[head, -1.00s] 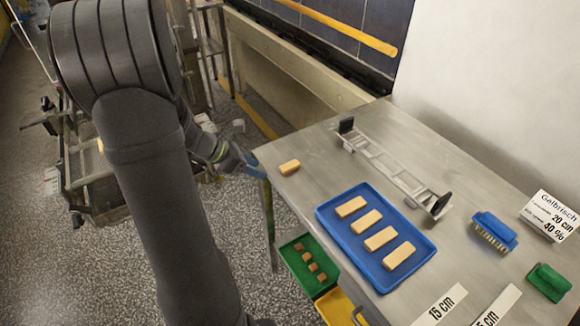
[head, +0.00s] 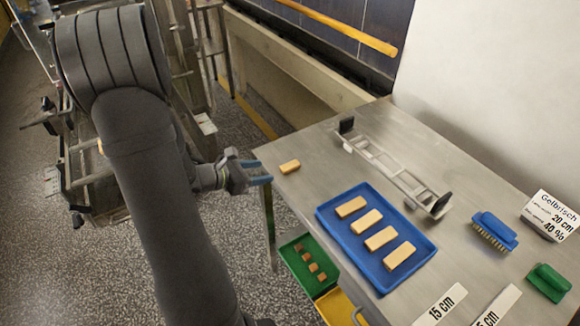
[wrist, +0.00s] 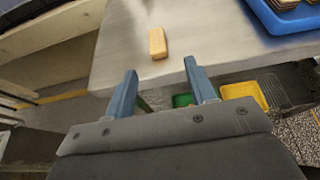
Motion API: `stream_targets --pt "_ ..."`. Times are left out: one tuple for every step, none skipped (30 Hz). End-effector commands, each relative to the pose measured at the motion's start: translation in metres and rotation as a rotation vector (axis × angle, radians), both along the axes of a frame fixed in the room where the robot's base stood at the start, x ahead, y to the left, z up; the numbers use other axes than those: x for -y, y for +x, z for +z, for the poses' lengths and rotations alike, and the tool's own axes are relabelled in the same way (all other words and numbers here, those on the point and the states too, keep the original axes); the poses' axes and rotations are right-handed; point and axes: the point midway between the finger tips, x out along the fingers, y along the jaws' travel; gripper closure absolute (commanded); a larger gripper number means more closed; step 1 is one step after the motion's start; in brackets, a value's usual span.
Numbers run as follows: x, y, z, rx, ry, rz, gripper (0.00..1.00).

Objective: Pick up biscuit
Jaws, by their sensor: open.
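A lone tan biscuit (head: 290,167) lies flat near the left edge of the steel table (head: 290,195). In the wrist view the biscuit (wrist: 157,43) is ahead of the fingers, a little left of the middle between them. Several more biscuits (head: 366,226) lie in a row in the blue tray (head: 324,223). My gripper (head: 270,172) is at the table's left edge, just left of the lone biscuit and apart from it. In the wrist view my gripper (wrist: 160,82) shows two blue fingers spread wide, with nothing between them.
A metal rack (head: 392,173) with black ends stands behind the blue tray. A blue brush (head: 494,231), a green brush (head: 548,282) and a printed sign (head: 550,215) are at the right. A green bin (head: 293,257) and a yellow bin (head: 338,308) sit below the table's edge.

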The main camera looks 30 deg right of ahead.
Motion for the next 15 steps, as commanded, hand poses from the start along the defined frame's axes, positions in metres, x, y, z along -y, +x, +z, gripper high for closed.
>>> stream_targets --pt "0.009 -0.001 -0.004 -0.002 0.000 -0.003 0.49" --pt "0.013 -0.001 -0.006 -0.002 0.001 -0.004 0.49" --pt "0.018 -0.001 -0.008 -0.001 0.001 -0.003 0.49" --pt "0.021 0.000 -0.009 -0.001 0.001 -0.003 0.49" --pt "0.024 -0.001 -0.010 -0.001 0.001 -0.003 0.49" --pt "0.027 0.000 -0.011 -0.001 0.001 -0.002 0.49" --pt "0.029 0.000 -0.012 0.000 0.000 -0.001 0.49" --pt "0.030 0.000 -0.012 0.000 0.000 -0.001 0.49" --pt "0.031 0.000 -0.013 0.000 0.000 0.000 0.49" --pt "0.033 0.000 -0.014 0.000 0.001 -0.001 0.49" --pt "0.035 0.001 -0.014 0.001 0.001 -0.001 0.49" --pt "0.038 0.001 -0.015 0.000 0.001 -0.002 0.49" --pt "0.042 0.002 -0.017 0.000 0.001 -0.002 0.49" --pt "0.046 0.002 -0.018 -0.001 0.001 -0.002 0.49" --pt "0.052 0.003 -0.021 -0.002 0.001 -0.004 0.49"
